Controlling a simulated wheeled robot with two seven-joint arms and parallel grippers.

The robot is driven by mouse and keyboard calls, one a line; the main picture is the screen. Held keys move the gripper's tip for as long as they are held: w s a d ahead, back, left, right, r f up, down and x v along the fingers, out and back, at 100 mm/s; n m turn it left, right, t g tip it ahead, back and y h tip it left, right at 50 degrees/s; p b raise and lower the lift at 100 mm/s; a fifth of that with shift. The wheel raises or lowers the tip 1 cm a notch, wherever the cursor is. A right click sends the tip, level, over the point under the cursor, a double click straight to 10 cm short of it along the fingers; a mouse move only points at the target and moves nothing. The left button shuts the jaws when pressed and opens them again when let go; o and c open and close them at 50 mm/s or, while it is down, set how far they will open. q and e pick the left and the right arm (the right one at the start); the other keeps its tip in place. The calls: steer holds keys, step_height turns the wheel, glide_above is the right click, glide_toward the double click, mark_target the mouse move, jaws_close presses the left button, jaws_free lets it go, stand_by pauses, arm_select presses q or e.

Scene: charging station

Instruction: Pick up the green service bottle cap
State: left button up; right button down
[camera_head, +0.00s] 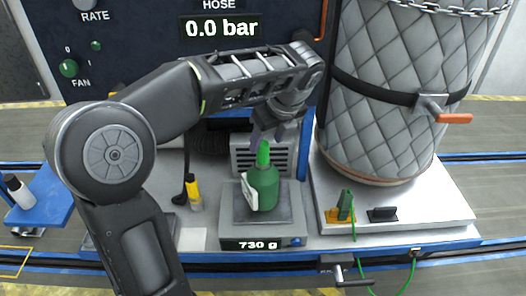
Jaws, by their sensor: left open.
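The green service bottle (264,190) stands upright on a scale (240,243) that reads 730 g. Its lighter green cap (263,154) is on top, and a white label or tag shows on its left side. My left gripper (268,140) reaches in from the left and points down over the cap. Its dark fingers are open and close around or just above the cap; I cannot tell whether they touch it. My right gripper is not in view.
A yellow and black tool (194,193) stands left of the scale. A quilted grey tank (400,95) with an orange-handled valve (453,118) rises at the right. A green connector (346,204) sits on the right platform. A small bottle (19,191) stands on a blue shelf at far left.

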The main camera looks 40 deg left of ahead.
mark_target(265, 145)
arm_select(q)
steer(key=p+x, duration=0.1)
steer(key=x, duration=0.4)
steer(key=shift+r, duration=0.1)
steer(key=shift+c, duration=0.3)
jaws_close()
stand_by(0.5)
